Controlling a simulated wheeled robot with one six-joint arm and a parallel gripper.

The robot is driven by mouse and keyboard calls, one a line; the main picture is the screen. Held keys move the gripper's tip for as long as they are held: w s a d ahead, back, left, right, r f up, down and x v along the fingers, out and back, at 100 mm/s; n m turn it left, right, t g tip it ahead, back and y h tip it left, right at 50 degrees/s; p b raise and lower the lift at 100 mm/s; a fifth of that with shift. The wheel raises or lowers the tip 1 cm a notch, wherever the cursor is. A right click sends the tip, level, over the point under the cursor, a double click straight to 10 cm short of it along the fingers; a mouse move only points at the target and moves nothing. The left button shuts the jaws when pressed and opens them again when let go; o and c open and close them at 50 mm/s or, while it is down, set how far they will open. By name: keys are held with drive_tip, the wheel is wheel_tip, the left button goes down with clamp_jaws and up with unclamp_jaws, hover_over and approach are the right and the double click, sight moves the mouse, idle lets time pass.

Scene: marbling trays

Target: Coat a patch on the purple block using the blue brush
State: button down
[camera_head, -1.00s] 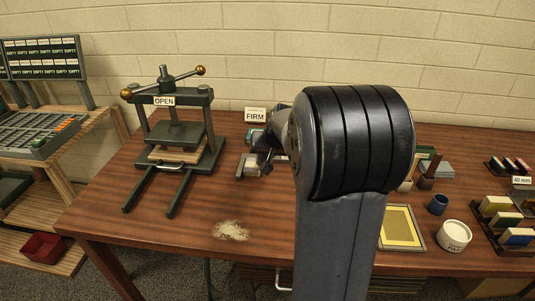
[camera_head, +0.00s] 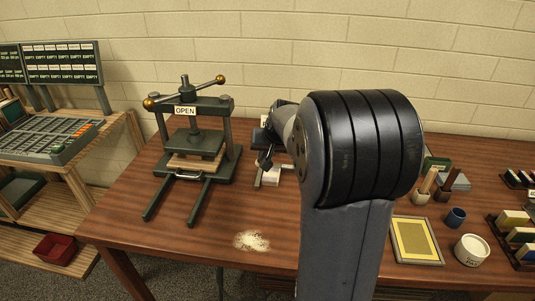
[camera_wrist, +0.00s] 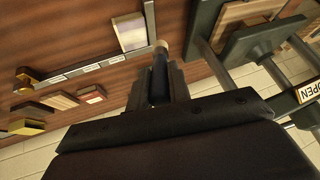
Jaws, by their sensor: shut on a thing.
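My gripper (camera_wrist: 158,88) is shut on a slim, dark bluish handle with a tan tip (camera_wrist: 162,46), which looks like the blue brush. In the head view my gripper (camera_head: 264,160) is a small dark shape beside the press, partly hidden by my arm. A pale block (camera_wrist: 130,29) lies by a metal bar just beyond the brush tip in the wrist view. It also shows in the head view (camera_head: 271,177), below my gripper. The tip looks apart from the block. I cannot make out a clearly purple block; its colour is washed out.
A press (camera_head: 196,158) marked OPEN stands to the left of my gripper and close to the brush in the wrist view (camera_wrist: 240,50). A yellow-faced tray (camera_head: 398,259), a blue cup (camera_head: 455,217) and a white pot (camera_head: 471,252) stand right of my arm.

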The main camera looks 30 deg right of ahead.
drive_tip(key=shift+r+p, duration=1.2)
drive_tip(key=shift+r, duration=0.75)
drive_tip(key=shift+d, duration=0.1)
drive_tip(key=s+d+r+p, duration=0.1)
drive_tip(key=d+r+p, duration=0.3)
drive_tip(key=d+p, duration=0.25)
drive_tip(key=shift+s+d+f+b, duration=0.1)
drive_tip(key=shift+d+f+b, duration=0.05)
drive_tip(key=shift+f+b, duration=1)
drive_tip(key=shift+s+d+f+b, duration=0.1)
drive_tip(key=shift+f+b, duration=0.85)
drive_tip(key=shift+f, duration=0.3)
